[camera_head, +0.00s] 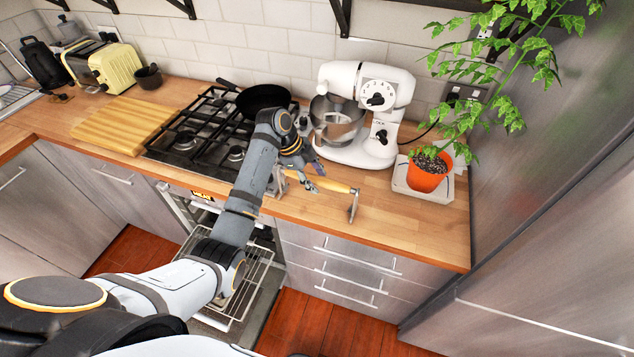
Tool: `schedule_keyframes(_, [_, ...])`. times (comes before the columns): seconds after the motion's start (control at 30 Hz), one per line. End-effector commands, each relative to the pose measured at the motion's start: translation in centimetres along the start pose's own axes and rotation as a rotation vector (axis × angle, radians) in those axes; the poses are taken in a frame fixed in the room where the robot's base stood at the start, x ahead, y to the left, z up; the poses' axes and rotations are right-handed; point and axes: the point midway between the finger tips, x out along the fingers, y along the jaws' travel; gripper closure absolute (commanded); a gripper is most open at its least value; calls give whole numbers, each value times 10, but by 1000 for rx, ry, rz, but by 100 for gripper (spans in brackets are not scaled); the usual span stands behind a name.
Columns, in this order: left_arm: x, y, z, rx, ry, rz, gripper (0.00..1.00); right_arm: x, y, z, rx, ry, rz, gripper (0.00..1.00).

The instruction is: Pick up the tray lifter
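The tray lifter (334,185) lies on the wooden counter near its front edge, to the right of the hob. It has a pale wooden handle with a metal leg at each end. My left gripper (316,178) is over the handle's left part, its fingers spread apart and nothing seen between them. The gripper hides some of the handle's left end, and I cannot tell whether it touches the handle. My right gripper is out of view.
A white stand mixer (368,112) with a steel bowl stands just behind. A potted plant (428,172) is to the right, a gas hob (200,135) with a black pan (264,98) to the left. Below, the oven is open with its wire rack (240,285) out. The counter's right front is clear.

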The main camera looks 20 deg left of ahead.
Motion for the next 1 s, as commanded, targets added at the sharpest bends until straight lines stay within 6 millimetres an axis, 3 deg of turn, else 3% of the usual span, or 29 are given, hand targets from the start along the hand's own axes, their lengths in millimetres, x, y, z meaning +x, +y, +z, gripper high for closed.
schedule_keyframes(0.03, [0,0,0,0,0,0,63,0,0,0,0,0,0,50])
schedule_keyframes(0.3, [0,0,0,0,0,0,100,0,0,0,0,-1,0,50])
schedule_keyframes(0.77, [-7,-3,-3,1,0,-4,100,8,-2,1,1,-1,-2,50])
schedule_keyframes(1.0, [-47,0,-7,2,-4,-6,100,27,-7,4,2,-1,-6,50])
